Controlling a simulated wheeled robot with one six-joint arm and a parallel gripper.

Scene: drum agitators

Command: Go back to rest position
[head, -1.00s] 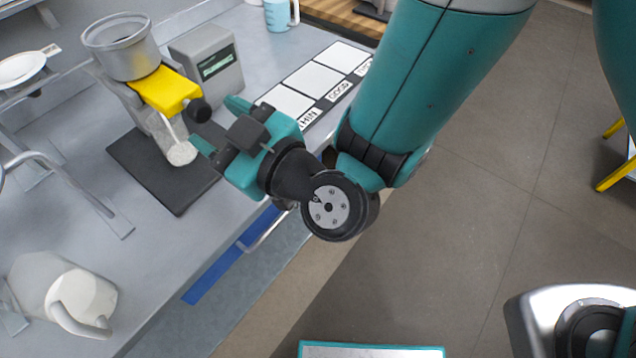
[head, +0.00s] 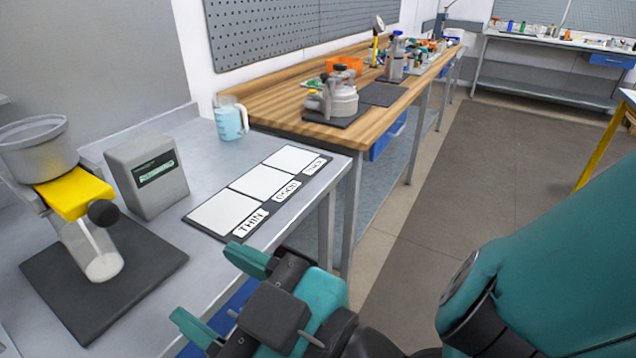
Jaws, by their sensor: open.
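My gripper (head: 222,290) is open and empty, with its two teal fingers apart. It is beside the front edge of the grey bench, low in the head view. To its left on the bench is a device with a metal cup (head: 38,150), a yellow lever block (head: 75,192) with a black knob, and a clear vessel with pale contents (head: 98,255) below. The device stands on a dark mat (head: 140,285). My gripper is apart from the device.
A grey display box (head: 147,178) stands behind the mat. A card strip with white squares (head: 262,182), labelled THIN and GOOD, lies near the bench edge. A blue jug (head: 230,120) is behind it. A wooden bench (head: 290,95) holds several items. The floor (head: 480,170) at right is clear.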

